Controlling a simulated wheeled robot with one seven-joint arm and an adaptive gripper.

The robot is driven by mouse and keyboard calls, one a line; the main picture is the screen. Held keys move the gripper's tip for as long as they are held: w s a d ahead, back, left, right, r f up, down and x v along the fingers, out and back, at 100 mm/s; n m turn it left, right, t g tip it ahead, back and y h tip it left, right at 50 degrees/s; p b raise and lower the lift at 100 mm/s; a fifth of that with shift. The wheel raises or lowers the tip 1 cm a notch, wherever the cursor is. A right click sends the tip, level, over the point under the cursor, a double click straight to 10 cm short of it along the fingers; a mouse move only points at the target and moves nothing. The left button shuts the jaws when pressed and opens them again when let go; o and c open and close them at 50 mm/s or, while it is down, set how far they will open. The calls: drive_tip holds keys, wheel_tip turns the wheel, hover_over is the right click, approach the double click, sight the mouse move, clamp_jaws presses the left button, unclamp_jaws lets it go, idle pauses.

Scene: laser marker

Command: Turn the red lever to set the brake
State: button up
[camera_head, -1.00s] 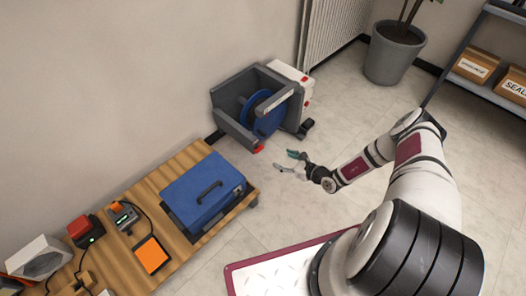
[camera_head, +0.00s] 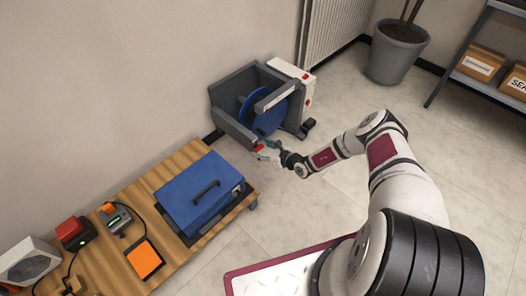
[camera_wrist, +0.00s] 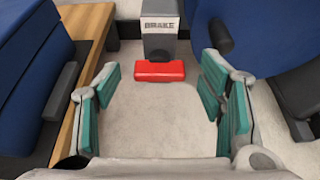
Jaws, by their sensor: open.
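The red lever (camera_wrist: 160,71) shows in the wrist view as a short red bar just below a grey post marked BRAKE (camera_wrist: 173,27). In the head view the red lever (camera_head: 258,147) is a small red patch at the lower front of the grey reel machine (camera_head: 235,125), partly hidden by my gripper. My gripper (camera_head: 265,152) is open beside it. In the wrist view my gripper's teal-padded fingers (camera_wrist: 160,95) stand left and right, with the lever between and slightly beyond them. I see no clear contact.
A wooden bench (camera_head: 215,222) with a blue box (camera_head: 200,193) stands close to the left of my gripper. The machine carries a blue reel (camera_head: 266,117). The floor (camera_head: 320,215) to the right of the bench is clear. A potted plant (camera_head: 392,55) stands farther back.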

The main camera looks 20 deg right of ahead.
drive_tip(key=shift+c, duration=0.3)
drive_tip(key=c, duration=1.1)
